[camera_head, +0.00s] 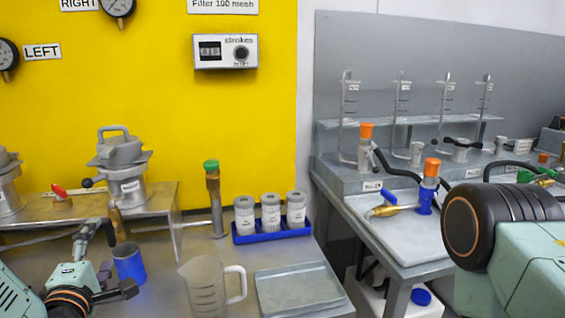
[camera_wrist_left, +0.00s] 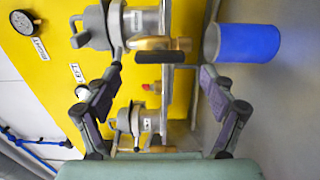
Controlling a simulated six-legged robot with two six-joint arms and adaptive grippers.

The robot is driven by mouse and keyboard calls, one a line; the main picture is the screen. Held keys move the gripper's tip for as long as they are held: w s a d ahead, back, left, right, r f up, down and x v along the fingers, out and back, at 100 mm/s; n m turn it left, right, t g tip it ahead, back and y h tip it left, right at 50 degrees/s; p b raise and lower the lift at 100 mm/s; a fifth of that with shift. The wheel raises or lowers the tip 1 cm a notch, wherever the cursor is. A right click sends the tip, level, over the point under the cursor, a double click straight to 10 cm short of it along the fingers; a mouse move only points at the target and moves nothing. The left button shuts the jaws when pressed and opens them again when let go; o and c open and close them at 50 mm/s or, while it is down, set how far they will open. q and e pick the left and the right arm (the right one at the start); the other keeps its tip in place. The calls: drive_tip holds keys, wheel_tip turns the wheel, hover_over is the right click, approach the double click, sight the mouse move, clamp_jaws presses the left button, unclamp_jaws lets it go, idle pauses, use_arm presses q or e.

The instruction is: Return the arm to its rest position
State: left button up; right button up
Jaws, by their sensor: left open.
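My left gripper (camera_head: 115,262) is at the lower left of the head view, over the bench. Its fingers are apart with nothing between them; they also show spread in the left wrist view (camera_wrist_left: 158,82). A blue cup (camera_head: 130,266) stands just beyond the fingers, and in the left wrist view the blue cup (camera_wrist_left: 247,43) lies past the right-hand finger, apart from it. Part of my right arm (camera_head: 520,255) shows at the right edge of the head view, but its gripper is out of view.
A metal stand (camera_head: 178,212) carries a grey lidded vessel (camera_head: 122,165). A clear jug (camera_head: 200,285), a flat grey tray (camera_head: 298,288) and a blue rack (camera_head: 273,235) with white jars stand to the right. A second bench (camera_head: 410,258) holds orange-topped tools.

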sight(107, 233)
use_arm(q)
drive_tip(key=v, duration=0.6)
drive_tip(key=shift+m, duration=0.5)
drive_tip(key=p+x, duration=0.1)
drive_tip(key=x, duration=1)
drive_tip(key=shift+w+r, duration=0.1)
drive_tip(key=m+p, duration=0.2)
drive_tip(key=m, duration=0.1)
drive_tip(key=shift+r+p, duration=0.15)
drive_tip(key=shift+p, duration=0.25)
drive_tip(key=m+p, duration=0.1)
drive_tip(key=m, duration=0.2)
drive_tip(key=shift+p, duration=0.35)
drive_tip(key=m+p, duration=0.1)
drive_tip(key=m, duration=0.1)
drive_tip(key=shift+m, duration=0.3)
drive_tip(key=m+p, duration=0.2)
drive_tip(key=m, duration=0.2)
drive_tip(key=shift+d, duration=0.1)
drive_tip(key=m+p, duration=0.1)
drive_tip(key=m, duration=0.1)
drive_tip(key=shift+d+m, duration=0.1)
drive_tip(key=shift+m, duration=0.2)
drive_tip(key=shift+m+p, duration=0.5)
drive_tip(key=shift+m, duration=0.4)
